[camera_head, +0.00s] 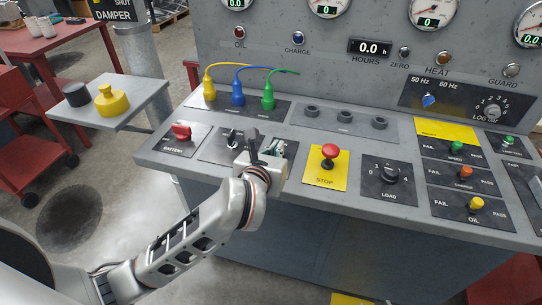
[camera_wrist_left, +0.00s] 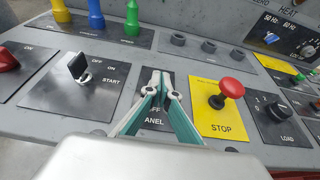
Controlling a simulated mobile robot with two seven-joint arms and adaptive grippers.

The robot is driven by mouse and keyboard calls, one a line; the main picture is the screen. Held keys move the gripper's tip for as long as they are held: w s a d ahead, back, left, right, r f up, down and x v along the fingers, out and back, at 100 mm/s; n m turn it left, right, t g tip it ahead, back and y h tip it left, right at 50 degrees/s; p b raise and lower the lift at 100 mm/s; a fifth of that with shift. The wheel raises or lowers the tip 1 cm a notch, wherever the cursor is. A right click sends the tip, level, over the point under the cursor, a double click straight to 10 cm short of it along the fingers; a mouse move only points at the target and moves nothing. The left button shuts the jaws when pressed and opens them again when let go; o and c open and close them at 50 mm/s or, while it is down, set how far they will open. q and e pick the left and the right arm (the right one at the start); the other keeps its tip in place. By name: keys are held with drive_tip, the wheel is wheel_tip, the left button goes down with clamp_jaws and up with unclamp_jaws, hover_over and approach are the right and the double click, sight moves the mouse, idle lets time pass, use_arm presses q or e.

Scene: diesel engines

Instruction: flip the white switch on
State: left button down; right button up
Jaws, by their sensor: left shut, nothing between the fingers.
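The black plate lettered "OFF" and "PANEL" (camera_wrist_left: 154,123) lies in the wrist view between the start switch and the stop button. My left gripper (camera_wrist_left: 160,77) is shut and empty, with its teal-edged fingers over this plate. In the head view the left gripper (camera_head: 267,150) is at the sloped console, just left of the stop button. I cannot make out the white switch; the gripper covers much of the plate. Whether the fingertips touch anything there I cannot tell. My right gripper is not in view.
The red stop button (camera_head: 329,154) on its yellow plate stands close to the right. The start switch (camera_wrist_left: 80,70) and red battery knob (camera_head: 181,132) are to the left. Colored plugs (camera_head: 238,96) with cables stand behind. The load knob (camera_head: 390,175) is further right.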

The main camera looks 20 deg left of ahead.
use_arm(q)
drive_tip(key=shift+w+r, duration=0.35)
drive_tip(key=shift+w, duration=0.4)
drive_tip(key=shift+r, duration=0.1)
drive_tip(key=shift+r+p, duration=0.75)
drive_tip(key=shift+p, duration=0.1)
drive_tip(key=shift+d, duration=0.1)
